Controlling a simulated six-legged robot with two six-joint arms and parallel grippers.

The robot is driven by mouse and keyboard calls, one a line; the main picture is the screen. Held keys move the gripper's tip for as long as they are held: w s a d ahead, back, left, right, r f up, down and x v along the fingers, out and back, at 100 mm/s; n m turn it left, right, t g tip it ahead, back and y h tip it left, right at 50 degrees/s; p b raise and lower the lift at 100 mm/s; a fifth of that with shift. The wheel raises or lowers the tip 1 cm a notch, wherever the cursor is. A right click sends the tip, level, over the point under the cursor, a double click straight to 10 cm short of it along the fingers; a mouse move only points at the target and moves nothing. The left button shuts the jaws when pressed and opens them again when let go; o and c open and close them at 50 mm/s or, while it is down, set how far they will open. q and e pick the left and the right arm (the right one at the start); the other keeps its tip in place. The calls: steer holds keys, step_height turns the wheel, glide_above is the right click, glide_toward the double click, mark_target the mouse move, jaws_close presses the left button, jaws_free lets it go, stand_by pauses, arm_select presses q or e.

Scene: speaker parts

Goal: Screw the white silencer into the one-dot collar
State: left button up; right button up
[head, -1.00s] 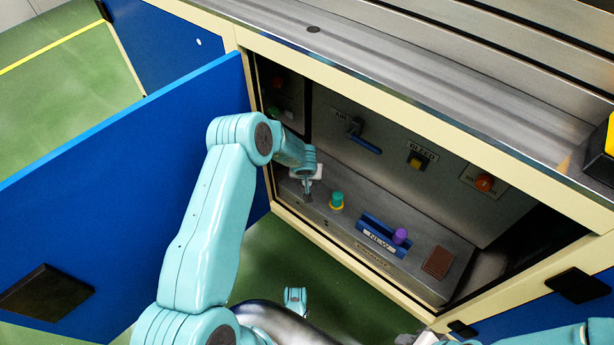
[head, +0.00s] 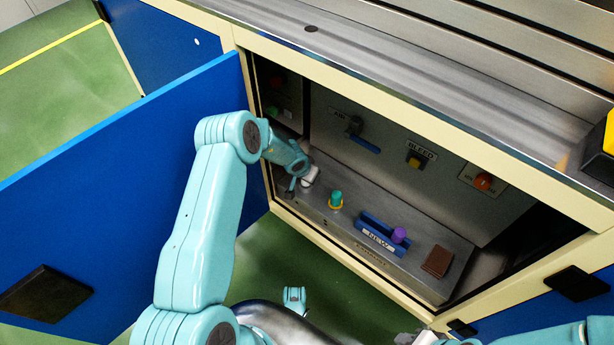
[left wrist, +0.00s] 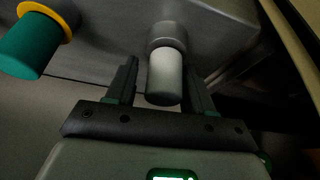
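In the left wrist view the white silencer (left wrist: 164,76) stands in a grey collar (left wrist: 167,38). The fingers of my left gripper (left wrist: 160,88) are on either side of it, with a visible gap at the left finger. In the head view my left gripper (head: 291,186) is at the left end of the cabinet's ledge, and I cannot make out the silencer or its collar there. No dot mark can be read. Part of my right gripper (head: 408,338) seems to show at the bottom edge; its fingers cannot be made out.
A teal silencer (head: 336,197) in a yellow collar (head: 335,206) stands right of my left gripper. Further right are a blue NEW holder (head: 374,235) with a purple part (head: 399,235) and a brown block (head: 437,262). The open blue door (head: 120,190) and the cabinet's frame bound the space.

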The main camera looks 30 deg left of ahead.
arm_select(q)
steer(key=n+y, duration=0.1)
steer(key=n, duration=0.2)
steer(key=shift+a+n+y, duration=0.1)
steer(key=shift+n+y, duration=0.2)
steer(key=shift+n, duration=0.1)
steer(key=n+g+y, duration=0.1)
steer(key=n, duration=0.2)
steer(key=shift+s+a, duration=0.1)
steer(key=shift+a, duration=0.05)
steer(key=c, duration=0.6)
steer(key=m+h, duration=0.1)
steer(key=m, duration=0.1)
steer(key=shift+m+t, duration=0.3)
steer(key=shift+m, duration=0.1)
steer(key=m, duration=0.1)
steer(key=m+h, duration=0.1)
steer(key=m, duration=0.2)
steer(key=shift+d+h, duration=0.25)
steer(key=shift+h, duration=0.05)
steer(key=o, duration=0.6)
